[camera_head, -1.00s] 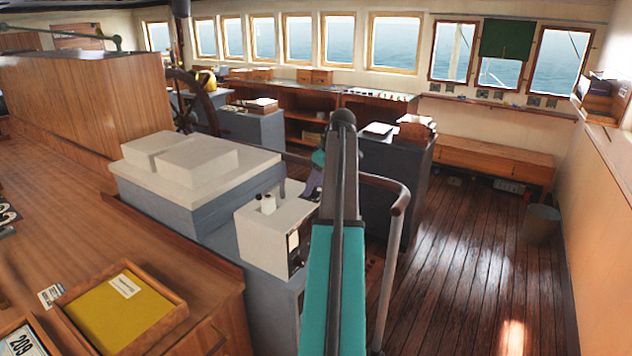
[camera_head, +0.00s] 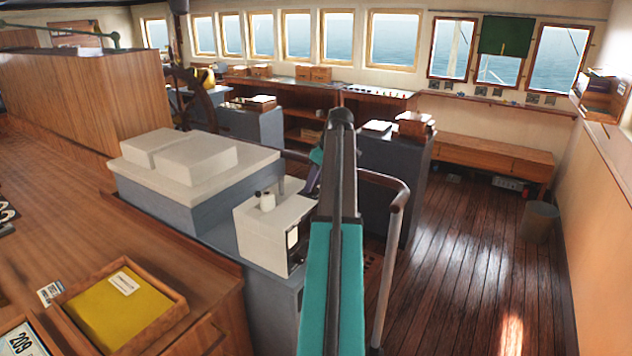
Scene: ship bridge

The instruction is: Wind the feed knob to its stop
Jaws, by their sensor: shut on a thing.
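A pale box-shaped unit (camera_head: 262,222) stands on a grey cabinet just left of my arm. A small white round fitting (camera_head: 266,201) sits on its top, with a smaller peg close beside it. I cannot tell whether this fitting is the feed knob. The unit's dark right face (camera_head: 297,254) carries a white label and is partly behind my arm. My teal and dark arm rises through the middle of the picture. A small teal and purplish wrist part of mine shows by the unit's back right corner. My fingers, and whatever they hold, are hidden behind the arm.
A bent handrail (camera_head: 394,205) stands close to the right of my arm. A larger pale-topped console (camera_head: 225,185) is behind and left of the unit. A wooden tray with a yellow sheet (camera_head: 118,308) is at front left.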

